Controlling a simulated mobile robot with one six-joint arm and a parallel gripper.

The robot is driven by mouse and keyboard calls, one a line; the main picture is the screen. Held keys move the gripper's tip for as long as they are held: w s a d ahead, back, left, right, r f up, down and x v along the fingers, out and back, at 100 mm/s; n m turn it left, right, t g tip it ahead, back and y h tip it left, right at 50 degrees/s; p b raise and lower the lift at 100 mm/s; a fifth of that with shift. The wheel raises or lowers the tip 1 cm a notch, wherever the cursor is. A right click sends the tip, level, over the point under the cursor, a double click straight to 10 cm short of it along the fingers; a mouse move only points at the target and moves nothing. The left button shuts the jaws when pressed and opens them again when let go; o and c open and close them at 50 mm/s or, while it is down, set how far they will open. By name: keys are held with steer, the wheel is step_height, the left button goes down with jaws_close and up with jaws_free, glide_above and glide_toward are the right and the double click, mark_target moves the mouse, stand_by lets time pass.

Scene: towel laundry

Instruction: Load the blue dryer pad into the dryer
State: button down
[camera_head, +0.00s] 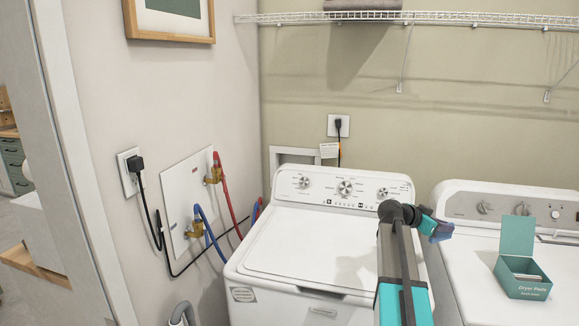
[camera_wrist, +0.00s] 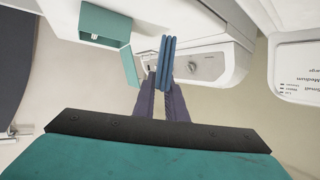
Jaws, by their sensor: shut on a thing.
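My gripper (camera_head: 438,229) is raised between the two machines, in front of their control panels. In the wrist view, my gripper (camera_wrist: 163,88) is shut on the blue dryer pad (camera_wrist: 167,58), which sticks out past the fingertips. In the head view, the pad is small and hard to tell from the fingers. The white machine at the right, likely the dryer (camera_head: 470,265), is partly cut off by the frame. Its front and door are out of view. An open teal dryer pads box (camera_head: 523,284) stands on its top; the box also shows in the wrist view (camera_wrist: 104,22).
A white washer (camera_head: 305,252) with its lid closed stands left of the dryer, partly behind my arm. Red and blue hoses (camera_head: 228,195) and a black cord run along the left wall. A wire shelf (camera_head: 440,18) hangs above.

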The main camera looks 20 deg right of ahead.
steer(key=w+a+n+t+y, duration=0.1)
steer(key=w+a+n+t, duration=0.3)
steer(key=a, duration=0.6)
steer(key=w+a+n+t+y, duration=0.1)
steer(key=w+a, duration=0.5)
steer(key=a, duration=0.3)
steer(key=w+a+n+t, duration=0.25)
steer(key=w+a, duration=0.25)
steer(key=a, duration=0.5)
steer(key=w+a+r+n+t+y, duration=0.1)
steer(key=a+n+t+y, duration=0.1)
steer(key=a, duration=0.7)
steer(key=w+a+r+n+t+y, duration=0.1)
steer(key=a+n+y, duration=0.4)
steer(key=a, duration=0.5)
steer(key=w+a+r+n+t+y, duration=0.1)
steer(key=a+r+n+t+y, duration=0.1)
steer(key=a, duration=0.7)
steer(key=shift+a+n+t+y, duration=0.35)
steer(key=shift+n+t+y, duration=0.4)
steer(key=shift+y, duration=0.55)
steer(key=shift+r, duration=0.1)
